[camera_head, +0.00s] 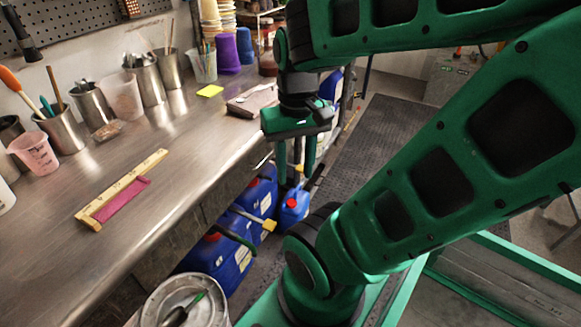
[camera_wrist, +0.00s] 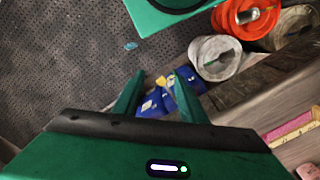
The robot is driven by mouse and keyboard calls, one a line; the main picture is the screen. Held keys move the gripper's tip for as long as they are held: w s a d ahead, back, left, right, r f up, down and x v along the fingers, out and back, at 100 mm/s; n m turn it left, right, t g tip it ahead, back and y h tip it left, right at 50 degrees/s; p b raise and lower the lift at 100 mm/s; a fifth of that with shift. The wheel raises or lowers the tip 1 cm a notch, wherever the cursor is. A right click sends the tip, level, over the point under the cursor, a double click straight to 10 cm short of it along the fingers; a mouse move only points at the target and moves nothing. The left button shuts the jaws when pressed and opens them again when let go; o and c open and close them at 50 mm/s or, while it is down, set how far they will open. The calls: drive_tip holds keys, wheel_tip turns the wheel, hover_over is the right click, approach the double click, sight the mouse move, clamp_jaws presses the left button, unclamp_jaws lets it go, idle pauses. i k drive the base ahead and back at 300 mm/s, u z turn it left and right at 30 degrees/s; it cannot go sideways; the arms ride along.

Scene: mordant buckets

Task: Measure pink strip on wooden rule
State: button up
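The wooden rule (camera_head: 124,186) lies diagonally on the metal bench, with a raised end piece at its near left end. The pink strip (camera_head: 121,201) lies flat beside the rule along its lower right side, with its near end close to the end piece; I cannot tell if they touch. In the wrist view the rule (camera_wrist: 299,121) and strip (camera_wrist: 293,139) show at the right edge, partly cut off. My gripper (camera_head: 303,168) hangs beyond the bench's front edge, well right of the rule. Its fingers are apart and empty in the wrist view (camera_wrist: 158,88).
The metal bench (camera_head: 188,176) is clear around the rule. Metal cups (camera_head: 62,130) and a pink beaker (camera_head: 34,152) stand along the wall. Blue containers (camera_head: 293,208) and a lidded bucket (camera_head: 186,300) stand below the bench front. A yellow pad (camera_head: 210,91) lies farther back.

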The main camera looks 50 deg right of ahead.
sight(104, 214)
drive_tip(key=k, duration=1.25)
drive_tip(key=z, duration=0.45)
drive_tip(key=i, duration=1.8)
drive_tip(key=u, duration=0.45)
